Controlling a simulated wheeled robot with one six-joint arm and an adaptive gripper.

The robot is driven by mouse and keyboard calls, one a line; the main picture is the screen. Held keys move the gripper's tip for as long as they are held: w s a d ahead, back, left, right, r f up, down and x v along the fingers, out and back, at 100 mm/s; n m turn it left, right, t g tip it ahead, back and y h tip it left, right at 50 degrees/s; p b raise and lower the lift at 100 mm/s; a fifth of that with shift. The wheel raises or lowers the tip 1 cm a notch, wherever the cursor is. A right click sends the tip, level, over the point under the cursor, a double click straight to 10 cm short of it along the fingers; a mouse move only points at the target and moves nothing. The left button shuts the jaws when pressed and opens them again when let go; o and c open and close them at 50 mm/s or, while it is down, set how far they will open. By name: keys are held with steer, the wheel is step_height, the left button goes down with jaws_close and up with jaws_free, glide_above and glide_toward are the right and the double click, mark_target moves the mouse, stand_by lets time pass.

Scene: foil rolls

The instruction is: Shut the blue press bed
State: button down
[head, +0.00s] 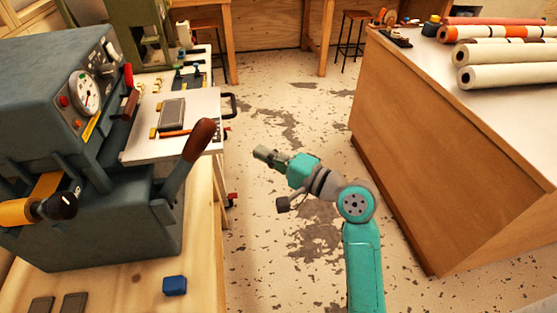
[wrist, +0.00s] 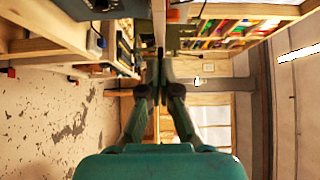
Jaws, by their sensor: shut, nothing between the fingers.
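The blue-grey press (head: 120,215) stands on a wooden bench at the left of the head view. It has a dial, an orange roll with a black knob, and a lever with a brown handle (head: 199,140) tilted up to the right. A pale flat surface (head: 140,146) with a dark plate and small bars on it extends beside the press; I cannot tell whether this is the bed. A black handle (head: 232,105) shows at its right edge. My gripper (head: 262,154) is shut and empty over the floor, right of the pale surface, touching nothing. Its fingers (wrist: 160,74) also show in the wrist view.
A small blue block (head: 175,285) lies on the bench front. A wooden counter (head: 440,150) with foil rolls (head: 505,75) stands at the right. Speckled floor (head: 270,260) lies open between bench and counter. Stools and wooden table legs stand at the back.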

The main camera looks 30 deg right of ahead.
steer(key=w+a, duration=0.4)
steer(key=a, duration=0.1)
steer(key=shift+a, duration=0.15)
steer(key=shift+w+a, duration=0.1)
steer(key=w+a, duration=0.1)
steer(key=a, duration=0.4)
steer(key=w+a, duration=0.1)
steer(key=a, duration=0.2)
steer(key=shift+w+a, duration=0.15)
steer(key=shift+w, duration=0.2)
